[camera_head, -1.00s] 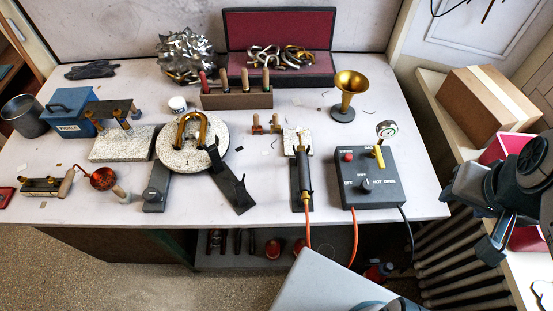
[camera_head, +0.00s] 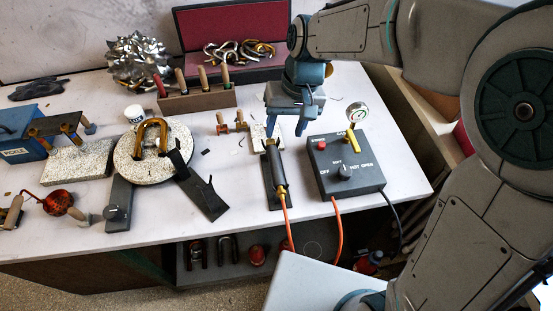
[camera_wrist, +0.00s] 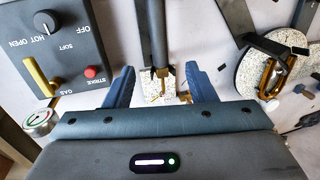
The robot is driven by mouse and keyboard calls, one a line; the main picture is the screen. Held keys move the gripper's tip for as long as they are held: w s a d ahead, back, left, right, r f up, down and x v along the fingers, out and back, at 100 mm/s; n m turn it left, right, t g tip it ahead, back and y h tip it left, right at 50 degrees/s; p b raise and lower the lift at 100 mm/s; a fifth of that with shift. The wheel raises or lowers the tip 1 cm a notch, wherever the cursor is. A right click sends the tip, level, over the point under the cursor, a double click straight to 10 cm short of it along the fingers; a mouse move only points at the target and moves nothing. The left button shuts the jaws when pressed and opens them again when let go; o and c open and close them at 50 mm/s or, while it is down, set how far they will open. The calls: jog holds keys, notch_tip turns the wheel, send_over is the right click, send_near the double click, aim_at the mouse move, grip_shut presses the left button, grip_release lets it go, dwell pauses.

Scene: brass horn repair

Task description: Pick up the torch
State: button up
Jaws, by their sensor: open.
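The torch (camera_head: 276,165) is a dark slim cylinder with an orange hose at its near end. It lies on a dark narrow stand on the workbench, left of the control box. In the wrist view its dark body (camera_wrist: 156,30) points down between my fingers. My gripper (camera_head: 287,124) has blue fingers and is over the bench near the torch's far end. In the wrist view my gripper (camera_wrist: 162,88) is open, with the torch's far end and a speckled pad between the fingertips. Nothing is held. The exact height above the torch is unclear.
The control box (camera_head: 346,165) with knob, lever and gauge (camera_head: 357,113) stands close right of the torch. A speckled round block (camera_head: 131,170) with a brass bend (camera_head: 151,135) is to the left. A wooden tool rack (camera_head: 198,99) stands behind. The orange hose (camera_head: 291,222) hangs over the front edge.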

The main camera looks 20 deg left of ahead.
aim_at(276, 159)
jog(key=f, duration=0.2)
jog(key=a+f, duration=0.1)
jog(key=f, duration=0.5)
jog(key=shift+s+a+p, duration=0.25)
jog(key=shift+s+p, duration=0.05)
jog(key=shift+s, duration=0.05)
jog(key=shift+s+a+f+p, duration=0.1)
jog(key=shift+a+f+p, duration=0.1)
jog(key=shift+f, duration=0.75)
jog(key=shift+w+a+f+p, duration=0.1)
jog(key=shift+f+p, duration=0.05)
jog(key=shift+f, duration=0.75)
jog(key=shift+s+a+f+p, duration=0.1)
jog(key=shift+f+p, duration=0.1)
jog(key=shift+f, duration=0.75)
jog(key=c, duration=1)
